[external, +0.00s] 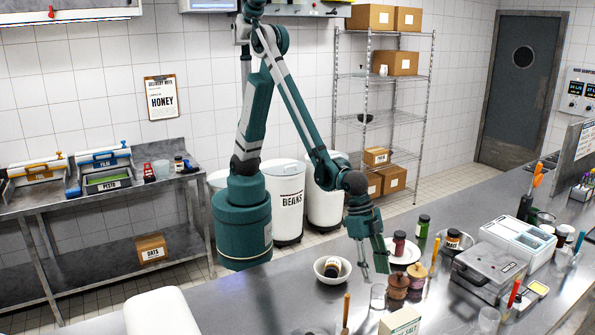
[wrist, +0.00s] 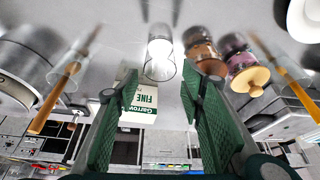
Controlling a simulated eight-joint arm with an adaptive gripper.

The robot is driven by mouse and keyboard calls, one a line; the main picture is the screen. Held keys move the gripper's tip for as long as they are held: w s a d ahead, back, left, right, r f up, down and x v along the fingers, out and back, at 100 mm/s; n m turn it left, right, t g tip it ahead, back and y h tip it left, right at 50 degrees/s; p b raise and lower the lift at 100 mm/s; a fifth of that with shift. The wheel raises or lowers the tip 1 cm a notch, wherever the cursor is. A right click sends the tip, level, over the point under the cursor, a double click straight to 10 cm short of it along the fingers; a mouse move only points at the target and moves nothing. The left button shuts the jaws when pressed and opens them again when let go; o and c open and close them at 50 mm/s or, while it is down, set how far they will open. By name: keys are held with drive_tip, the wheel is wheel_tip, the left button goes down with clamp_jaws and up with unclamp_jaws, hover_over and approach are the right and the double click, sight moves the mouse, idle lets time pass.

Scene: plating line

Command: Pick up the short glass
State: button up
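The short glass (external: 378,296) is clear and stands upright on the steel counter, just below my gripper in the external view. In the wrist view the glass (wrist: 160,62) is at the upper middle, just past the gap between the two green finger pads. My gripper (external: 374,266) points down over the counter and is open and empty. In the wrist view its fingers (wrist: 160,88) are spread on either side with nothing between them. The glass looks empty.
Two wooden-lidded jars (external: 398,287) stand close to the right of the glass. A salt box (external: 400,322) is in front. A plate (external: 411,254) with a red jar is behind.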

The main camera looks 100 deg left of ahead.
sight(383, 306)
drive_tip(key=shift+f, duration=0.1)
drive_tip(key=shift+x, duration=1.2)
drive_tip(key=shift+w, duration=0.1)
drive_tip(key=shift+x, duration=2.55)
drive_tip(key=c, duration=0.6)
